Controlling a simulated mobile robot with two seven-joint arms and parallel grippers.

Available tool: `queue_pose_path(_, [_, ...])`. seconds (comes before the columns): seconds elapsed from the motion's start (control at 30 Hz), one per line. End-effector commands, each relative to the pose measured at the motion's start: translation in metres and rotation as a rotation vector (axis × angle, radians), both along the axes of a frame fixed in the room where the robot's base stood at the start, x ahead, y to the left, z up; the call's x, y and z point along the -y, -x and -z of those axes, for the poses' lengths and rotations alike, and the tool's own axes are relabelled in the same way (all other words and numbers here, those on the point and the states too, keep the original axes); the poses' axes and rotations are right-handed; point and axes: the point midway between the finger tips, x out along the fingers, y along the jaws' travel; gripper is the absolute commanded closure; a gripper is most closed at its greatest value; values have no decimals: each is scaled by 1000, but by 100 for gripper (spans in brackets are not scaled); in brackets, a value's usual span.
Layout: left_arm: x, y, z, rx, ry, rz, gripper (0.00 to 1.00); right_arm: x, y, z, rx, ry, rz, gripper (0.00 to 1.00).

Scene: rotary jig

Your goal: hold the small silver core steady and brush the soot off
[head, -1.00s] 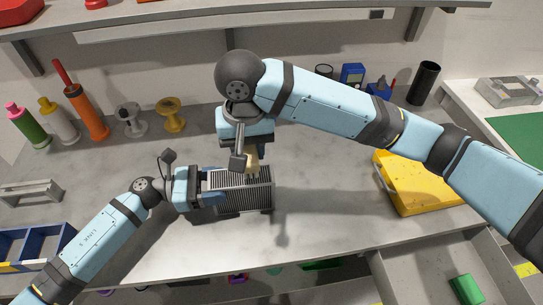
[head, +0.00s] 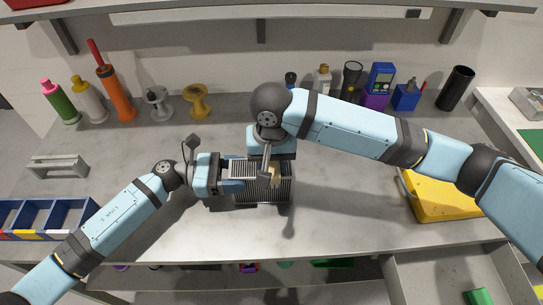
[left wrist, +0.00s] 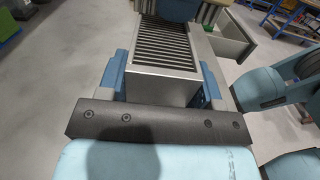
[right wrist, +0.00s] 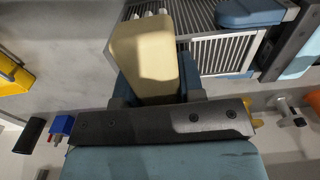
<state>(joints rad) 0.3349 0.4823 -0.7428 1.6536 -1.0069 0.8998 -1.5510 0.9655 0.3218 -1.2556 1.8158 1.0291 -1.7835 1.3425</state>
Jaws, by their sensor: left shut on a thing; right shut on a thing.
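The small silver core (head: 263,192) is a finned metal block at the middle of the bench. My left gripper (head: 234,186) is shut on its left end, with a finger along each side in the left wrist view (left wrist: 165,95). My right gripper (head: 271,160) is shut on a tan block-like brush (right wrist: 145,58). The brush (head: 276,173) is over the right part of the core's finned top; pale tufts show beyond it in the right wrist view. Whether the bristles touch the fins is hidden. I cannot make out soot on the visible fins.
Bottles (head: 88,98) and spools (head: 158,102) stand at the back left. A torch, a blue meter (head: 380,80) and a black cylinder (head: 455,88) stand at the back right. A yellow case (head: 436,195) lies right, blue bins (head: 45,218) left. The front bench is clear.

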Motion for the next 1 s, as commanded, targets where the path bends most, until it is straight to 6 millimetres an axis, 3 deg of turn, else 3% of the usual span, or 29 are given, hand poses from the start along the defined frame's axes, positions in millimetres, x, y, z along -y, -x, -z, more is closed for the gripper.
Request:
queue_pose_path(0.07, [0,1,1,-1,-1,1,75,0,-8,6,-1,2,3,90])
queue_pose_path(0.37, [0,1,1,0,0,2,75,1,-35,5,-1,3,3,90])
queue_pose_path(0.53, [0,1,0,0,0,2,75,-15,-32,5,-2,2,0,90])
queue_pose_path(1.0, [0,0,0,0,0,1,75,-19,8,4,-2,2,-2,90])
